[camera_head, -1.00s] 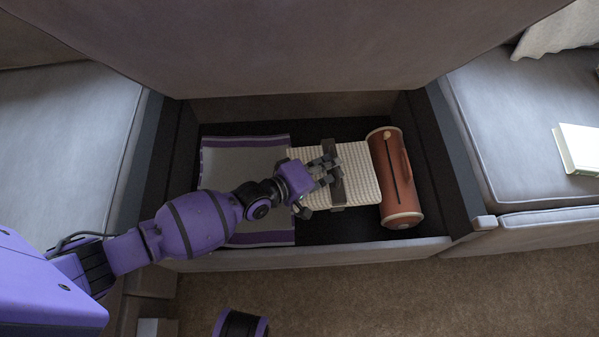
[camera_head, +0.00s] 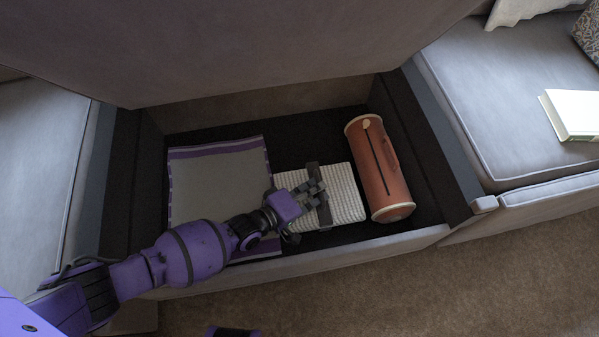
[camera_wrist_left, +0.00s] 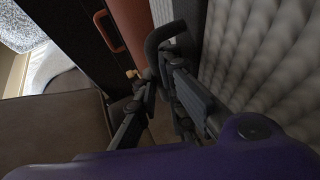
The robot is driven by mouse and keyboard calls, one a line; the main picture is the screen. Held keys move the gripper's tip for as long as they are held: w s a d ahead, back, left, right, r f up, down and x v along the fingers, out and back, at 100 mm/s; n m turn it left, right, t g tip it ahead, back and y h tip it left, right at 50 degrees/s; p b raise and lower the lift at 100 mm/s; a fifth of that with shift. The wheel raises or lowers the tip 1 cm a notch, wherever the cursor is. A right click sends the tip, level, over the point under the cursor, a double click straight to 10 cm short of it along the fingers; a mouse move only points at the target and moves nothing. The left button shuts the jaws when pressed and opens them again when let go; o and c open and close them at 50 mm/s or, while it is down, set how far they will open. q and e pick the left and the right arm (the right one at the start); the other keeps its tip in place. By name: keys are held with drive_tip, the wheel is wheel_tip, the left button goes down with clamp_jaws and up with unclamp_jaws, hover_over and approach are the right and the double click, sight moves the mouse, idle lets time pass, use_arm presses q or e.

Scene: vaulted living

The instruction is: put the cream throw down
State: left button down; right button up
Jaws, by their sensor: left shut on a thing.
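The cream throw (camera_head: 348,205) is a folded, waffle-textured bundle with a dark strap and handle (camera_head: 322,208) across its middle. It is inside the open storage compartment under the raised seat, between a flat grey-and-purple cloth and a terracotta cylinder. My left gripper (camera_head: 316,190) is shut on the throw's handle. In the left wrist view the fingers (camera_wrist_left: 160,85) close around the dark handle (camera_wrist_left: 163,38), with the throw (camera_wrist_left: 262,60) at the right. I cannot tell whether its underside touches the compartment floor.
The grey-and-purple cloth (camera_head: 215,185) lies flat at the left. Bare dark floor (camera_head: 310,135) shows behind the throw. The compartment's front wall (camera_head: 350,248) is near my forearm. A white book (camera_head: 575,114) lies on the right seat.

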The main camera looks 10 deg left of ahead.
use_arm(q)
drive_tip(key=shift+w+d+r, duration=0.15)
drive_tip(key=shift+w+r, duration=0.2)
drive_tip(key=shift+w, duration=0.1)
drive_tip(key=c, duration=2.3)
unclamp_jaws()
drive_tip(key=shift+f, duration=0.1)
drive_tip(key=o, duration=0.4)
drive_tip(key=shift+o, duration=0.2)
drive_tip(key=shift+s+a, duration=0.2)
drive_tip(key=p+v, duration=0.2)
drive_tip(key=v, duration=0.4)
drive_tip(key=shift+s+a, duration=0.1)
drive_tip(key=shift+s, duration=0.1)
drive_tip(key=shift+s+a+r+p, duration=0.2)
drive_tip(key=shift+r+p, duration=0.05)
drive_tip(key=shift+p, duration=0.05)
drive_tip(key=shift+s+a, duration=0.1)
drive_tip(key=shift+s, duration=0.05)
